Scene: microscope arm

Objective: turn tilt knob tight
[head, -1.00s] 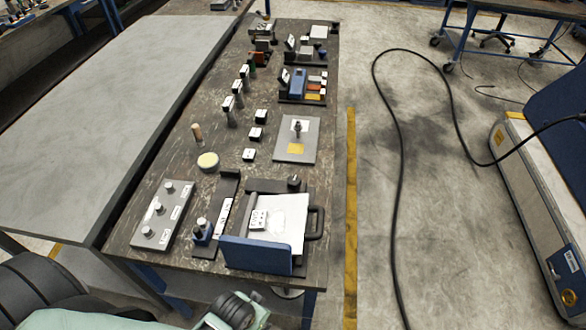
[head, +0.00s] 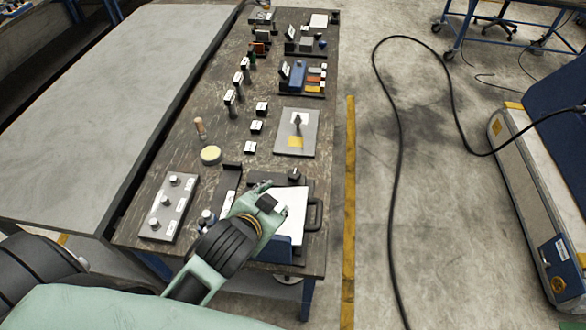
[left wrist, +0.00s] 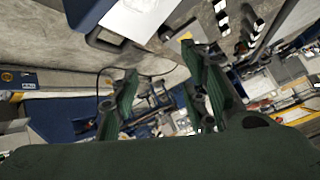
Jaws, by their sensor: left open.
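A small black knob (head: 294,174) stands at the back of a fixture with a white sheet (head: 291,222); it looks like the tilt knob, but I cannot read a label. My left gripper (head: 268,192) is over the fixture, just left of and nearer than the knob, apart from it. Its fingers (left wrist: 160,80) are spread and empty in the left wrist view. My forearm and wrist hide much of the fixture's left and front. The knob is not clear in the left wrist view. My right gripper is out of view.
A grey panel with several round knobs (head: 167,206) lies left of the fixture. A black handle (head: 314,214) sticks out at its right. Open floor is to the right.

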